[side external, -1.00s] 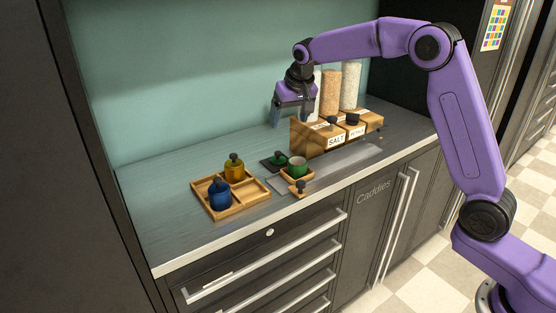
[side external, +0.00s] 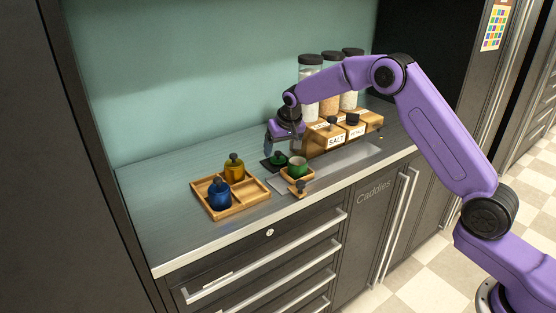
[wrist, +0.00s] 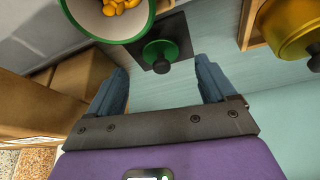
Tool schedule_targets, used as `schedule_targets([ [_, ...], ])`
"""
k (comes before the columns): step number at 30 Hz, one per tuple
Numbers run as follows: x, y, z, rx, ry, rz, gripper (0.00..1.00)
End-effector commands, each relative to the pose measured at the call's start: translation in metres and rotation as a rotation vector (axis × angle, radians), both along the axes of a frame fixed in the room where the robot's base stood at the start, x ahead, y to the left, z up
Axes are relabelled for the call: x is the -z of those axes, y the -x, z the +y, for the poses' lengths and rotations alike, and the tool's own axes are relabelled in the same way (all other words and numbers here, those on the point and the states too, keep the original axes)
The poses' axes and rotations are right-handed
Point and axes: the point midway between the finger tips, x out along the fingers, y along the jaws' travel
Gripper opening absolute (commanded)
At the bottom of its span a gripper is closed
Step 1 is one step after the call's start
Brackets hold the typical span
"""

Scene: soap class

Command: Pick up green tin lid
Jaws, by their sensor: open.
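The green tin lid (wrist: 155,50), a green disc with a black knob, lies on a dark square pad (wrist: 184,37) in the wrist view. In the side view the lid (side external: 279,158) lies behind the open green tin (side external: 298,172). The tin (wrist: 141,26) shows in the wrist view with yellow pieces inside. My gripper (wrist: 161,66) is open and empty, its two blue fingers pointing toward the lid, with the knob near the space between their tips. In the side view my gripper (side external: 285,147) is low, just above and behind the lid.
A wooden tray (side external: 258,196) with a blue pot (side external: 220,197) and a yellow pot (side external: 234,171) stands left. A wooden caddy (side external: 318,145) labelled SALT and several tall jars (side external: 310,82) stand right, close to my gripper. A small wooden piece with a dark knob (side external: 299,187) lies in front.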

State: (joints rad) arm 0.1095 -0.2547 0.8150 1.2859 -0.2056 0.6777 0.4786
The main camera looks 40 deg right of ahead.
Motion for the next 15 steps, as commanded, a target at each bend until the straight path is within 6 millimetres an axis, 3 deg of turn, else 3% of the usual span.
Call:
schedule_targets([
  [7,0.031,-0.013,-0.002,-0.001,0.001,0.002,0.84],
  [15,0.039,-0.016,-0.003,-0.001,0.001,0.001,0.84],
])
